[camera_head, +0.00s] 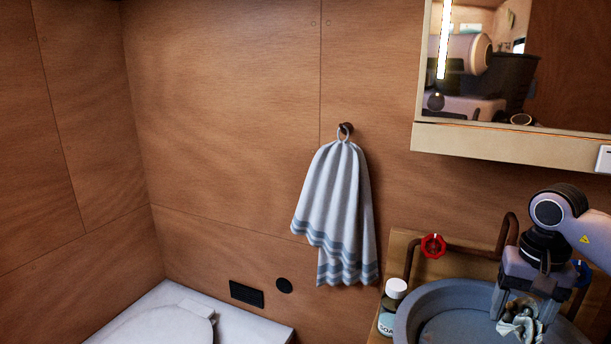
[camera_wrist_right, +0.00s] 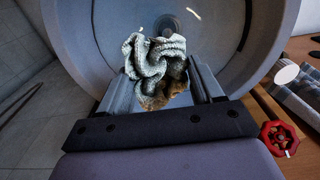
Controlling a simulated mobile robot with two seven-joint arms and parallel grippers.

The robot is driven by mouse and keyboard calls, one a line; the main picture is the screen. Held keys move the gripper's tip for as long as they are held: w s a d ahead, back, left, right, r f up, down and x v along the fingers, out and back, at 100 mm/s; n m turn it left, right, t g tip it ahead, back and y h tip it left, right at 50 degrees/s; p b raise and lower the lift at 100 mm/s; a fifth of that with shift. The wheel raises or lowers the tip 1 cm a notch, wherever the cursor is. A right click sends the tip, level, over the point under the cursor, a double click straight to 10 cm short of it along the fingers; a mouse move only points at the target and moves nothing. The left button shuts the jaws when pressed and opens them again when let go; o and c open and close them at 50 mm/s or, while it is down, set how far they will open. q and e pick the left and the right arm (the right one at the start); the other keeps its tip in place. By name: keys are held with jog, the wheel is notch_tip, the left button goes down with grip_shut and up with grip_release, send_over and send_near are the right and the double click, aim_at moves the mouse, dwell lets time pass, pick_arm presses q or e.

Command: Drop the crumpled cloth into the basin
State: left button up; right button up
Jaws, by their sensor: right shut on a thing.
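The crumpled cloth (camera_head: 520,322) is pale grey-white with a brownish part that shows in the right wrist view (camera_wrist_right: 157,70). My right gripper (camera_head: 518,312) is shut on it, with a finger on each side of the cloth. The gripper points down over the grey round basin (camera_head: 418,306), at the lower right of the head view. In the right wrist view the basin's inside (camera_wrist_right: 215,25) and its drain lie behind the cloth. I cannot tell how far the cloth is above the basin's bottom. My left gripper is not in view.
A soap bottle (camera_head: 392,305) stands left of the basin. A red valve handle (camera_head: 433,246) and copper pipes (camera_head: 470,253) are behind it. A mirror cabinet (camera_head: 510,145) hangs above. A striped towel (camera_head: 338,215) hangs on the wall, and a white toilet (camera_head: 170,320) is lower left.

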jog(key=shift+f+b, duration=2.1)
jog(key=shift+f, duration=0.65)
jog(key=o, duration=1)
jog(key=shift+r, duration=3.6)
